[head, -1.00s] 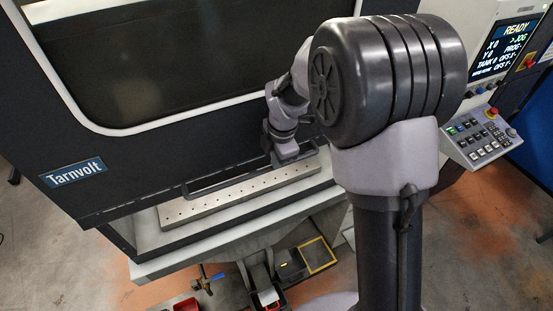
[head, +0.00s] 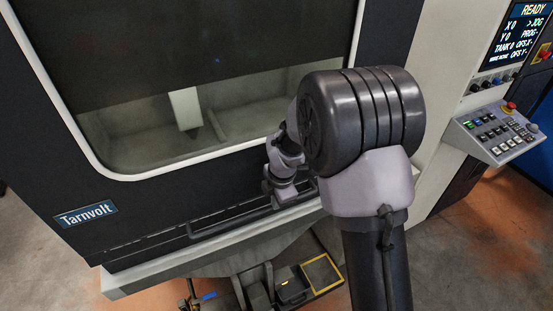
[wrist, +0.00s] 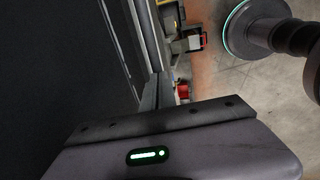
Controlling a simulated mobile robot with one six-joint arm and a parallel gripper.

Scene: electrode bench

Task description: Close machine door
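The machine door (head: 130,190) is a dark panel with a large white-framed window and a Tarnvolt label. Its lower edge is near a pale ledge (head: 125,285). A long dark bar handle (head: 225,222) runs along the lower part of the door. My gripper (head: 281,200) is at the right end of this handle, seemingly touching it. In the wrist view its grey body with a green light (wrist: 148,155) fills the bottom, and the dark door face (wrist: 60,70) is at the left. The fingertips are hidden, so their grip on the handle does not show.
The control panel (head: 492,133) with buttons and a READY screen (head: 518,35) stands at the right. Below the ledge are a yellow-edged tray (head: 322,273) and a blue-handled valve (head: 208,296). Open floor (head: 450,265) lies at the right. Through the window, a pale column (head: 184,108) shows.

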